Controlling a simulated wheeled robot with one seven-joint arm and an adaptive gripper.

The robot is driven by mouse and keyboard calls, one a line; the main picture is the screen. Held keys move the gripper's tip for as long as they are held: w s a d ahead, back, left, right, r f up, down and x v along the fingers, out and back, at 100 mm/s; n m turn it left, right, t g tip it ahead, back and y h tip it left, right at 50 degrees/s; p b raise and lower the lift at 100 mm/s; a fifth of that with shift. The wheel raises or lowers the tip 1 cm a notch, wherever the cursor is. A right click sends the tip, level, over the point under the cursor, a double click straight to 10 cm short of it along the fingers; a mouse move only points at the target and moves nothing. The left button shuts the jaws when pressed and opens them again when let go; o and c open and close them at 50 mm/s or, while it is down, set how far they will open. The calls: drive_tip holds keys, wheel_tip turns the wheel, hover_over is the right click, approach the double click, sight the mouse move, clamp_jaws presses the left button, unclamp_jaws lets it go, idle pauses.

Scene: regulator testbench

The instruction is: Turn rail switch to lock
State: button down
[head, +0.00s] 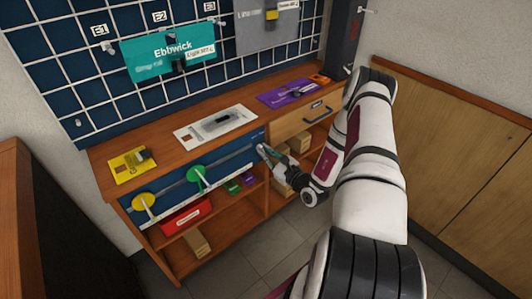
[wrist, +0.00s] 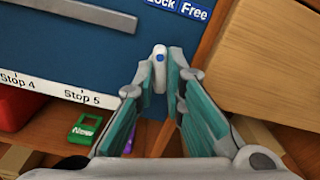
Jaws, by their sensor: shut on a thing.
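The rail switch (wrist: 159,52) is a small white lever with a blue dot, on the blue front panel (wrist: 60,55). In the wrist view the fingertips of my gripper (wrist: 160,68) are on either side of it, shut on it. The switch stands roughly upright in that view. Labels "Lock" (wrist: 161,3) and "Free" (wrist: 194,12) sit above it, "Lock" to the left and "Free" to the right. In the head view my gripper (head: 264,152) is at the right end of the blue panel (head: 225,162), and I cannot make out the switch there.
A grey slot bar (wrist: 95,14) and a strip marked "Stop 4" and "Stop 5" (wrist: 50,92) lie left. Yellow (head: 144,201) and green (head: 196,174) knobs sit along the panel. A wooden drawer (head: 300,118) is to the right; open shelves with boxes lie below.

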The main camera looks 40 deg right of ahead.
drive_tip(key=n, duration=0.5)
drive_tip(key=shift+n, duration=0.4)
idle(0.3)
drive_tip(key=c, duration=1.7)
unclamp_jaws()
drive_tip(key=shift+o, duration=0.2)
drive_tip(key=shift+s, duration=0.1)
drive_tip(key=s, duration=1.2)
drive_tip(key=shift+d, duration=0.2)
drive_tip(key=shift+w, duration=0.1)
